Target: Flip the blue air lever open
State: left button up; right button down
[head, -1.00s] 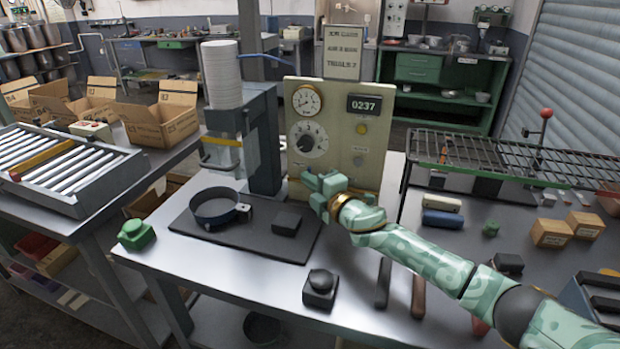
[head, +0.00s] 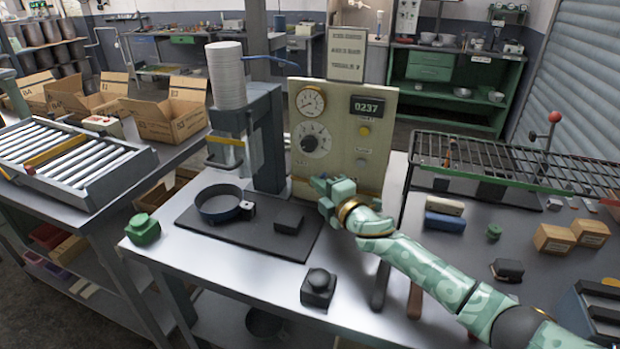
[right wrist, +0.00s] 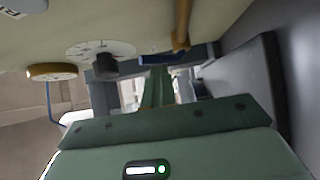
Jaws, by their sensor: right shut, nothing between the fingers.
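The cream control panel (head: 375,157) stands at the back of the steel table, with a gauge, a dial and a 0237 display. My right gripper (head: 322,192) is shut and empty, close in front of the panel's lower part. In the right wrist view, the blue lever (right wrist: 162,59) shows as a short dark blue bar beside a brass fitting (right wrist: 181,25), just past the shut green fingers (right wrist: 157,88). I cannot tell whether the fingers touch it. In the head view the lever is hidden, apparently behind my gripper. My left gripper is out of view.
A black mat (head: 265,240) holds a round dark ring (head: 218,204) and a black block (head: 289,220). A press column (head: 268,140) stands left of the panel. A green knob block (head: 144,229) and a black button (head: 318,287) sit near the table's front. A wire rack (head: 500,160) is at right.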

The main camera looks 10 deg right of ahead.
jog(key=shift+s+d+f, duration=0.2)
jog(key=shift+d+f, duration=0.2)
jog(key=shift+f, duration=0.3)
jog(key=p+v, duration=0.3)
jog(key=v, duration=1.2)
jog(key=shift+s+d, duration=0.25)
jog(key=shift+s, duration=0.4)
